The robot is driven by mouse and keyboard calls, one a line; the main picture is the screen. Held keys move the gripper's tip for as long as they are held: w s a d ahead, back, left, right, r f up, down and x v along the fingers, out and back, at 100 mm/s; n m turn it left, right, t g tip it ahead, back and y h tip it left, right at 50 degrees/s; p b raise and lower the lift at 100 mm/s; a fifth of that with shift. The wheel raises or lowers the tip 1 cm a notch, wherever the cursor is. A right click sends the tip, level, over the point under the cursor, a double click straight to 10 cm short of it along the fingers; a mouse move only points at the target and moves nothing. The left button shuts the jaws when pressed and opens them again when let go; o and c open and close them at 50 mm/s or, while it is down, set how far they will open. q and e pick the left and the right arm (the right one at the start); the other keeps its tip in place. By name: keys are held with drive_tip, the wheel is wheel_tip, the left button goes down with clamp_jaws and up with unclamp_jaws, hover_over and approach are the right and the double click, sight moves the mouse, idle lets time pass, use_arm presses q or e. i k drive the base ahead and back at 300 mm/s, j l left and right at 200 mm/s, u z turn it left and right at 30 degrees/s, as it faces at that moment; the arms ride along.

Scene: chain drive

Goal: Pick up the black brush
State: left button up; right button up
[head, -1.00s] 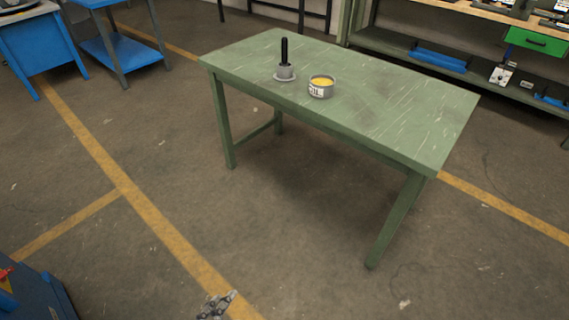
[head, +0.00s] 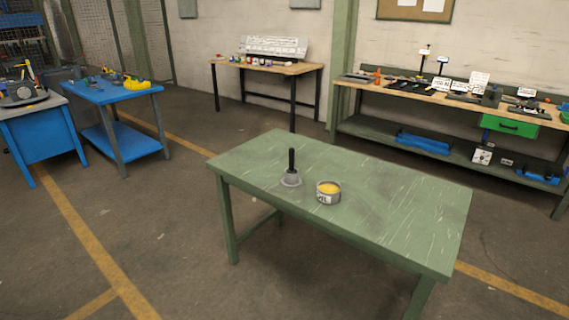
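The black brush (head: 292,161) stands upright on the green table in the head view, left of the table's middle. Neither of my grippers shows in this view.
The green table (head: 400,215) is otherwise bare, with free room to its right. Open floor lies in front and to the left. Blue workbenches (head: 112,97) stand at the left. A long bench (head: 450,103) with tools and a green drawer (head: 510,126) stands behind.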

sight(292, 151)
drive_tip(key=i+j, duration=0.45)
drive_tip(key=j, duration=0.2)
drive_tip(key=i+j+z, duration=0.1)
drive_tip(key=i+j, duration=0.15)
drive_tip(key=j, duration=0.1)
